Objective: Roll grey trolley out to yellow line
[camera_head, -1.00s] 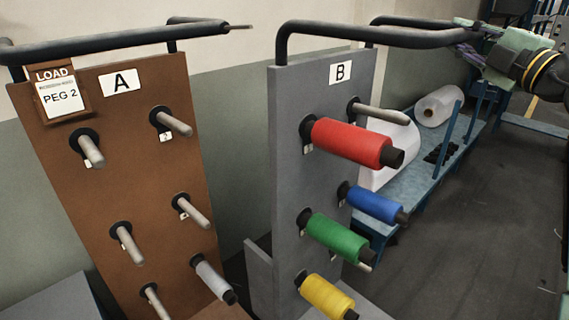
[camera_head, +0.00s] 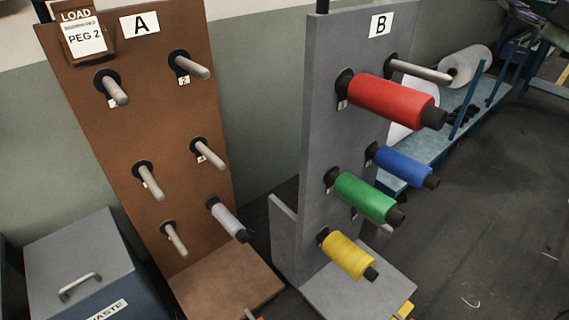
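The grey trolley (camera_head: 322,130) is an upright grey panel marked B (camera_head: 380,24), with a low base plate (camera_head: 385,282). It stands to the right of the brown trolley marked A. Its pegs carry a red spool (camera_head: 392,102), a blue spool (camera_head: 404,168), a green spool (camera_head: 365,197) and a yellow spool (camera_head: 347,255); its top right peg (camera_head: 420,70) is bare. Its handle is mostly above the picture. I cannot make out my gripper.
The brown trolley (camera_head: 95,150) has a grey spool (camera_head: 227,220) on its lower right peg and a "LOAD PEG 2" card (camera_head: 85,38). A waste bin (camera_head: 85,255) stands at its left. A blue bench (camera_head: 455,135) with white rolls stands behind. Dark floor (camera_head: 490,230) is open at right.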

